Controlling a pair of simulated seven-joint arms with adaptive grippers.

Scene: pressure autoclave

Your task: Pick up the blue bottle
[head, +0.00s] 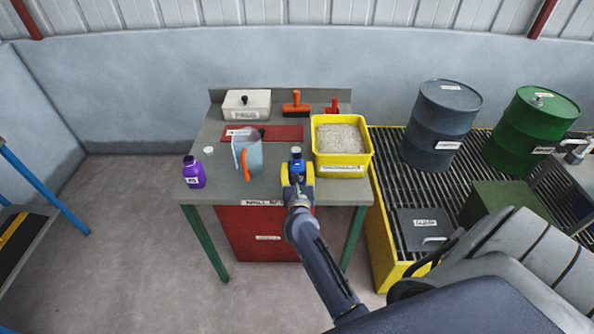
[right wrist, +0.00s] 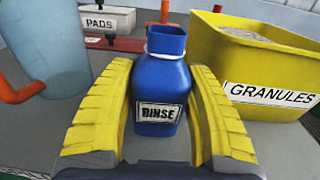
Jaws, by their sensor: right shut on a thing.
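The blue bottle (right wrist: 162,80), labelled RINSE, stands upright on the grey table between the yellow pads of my right gripper (right wrist: 160,105). My left gripper is not in view.
A yellow granules bin (head: 342,152) is close on the right. A light blue jug (head: 248,153) with an orange handle is on the left. A purple bottle (head: 194,172) and white cap (head: 208,151) stand farther left. A pads box (head: 246,104) and an orange-handled tool (head: 295,104) are behind.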

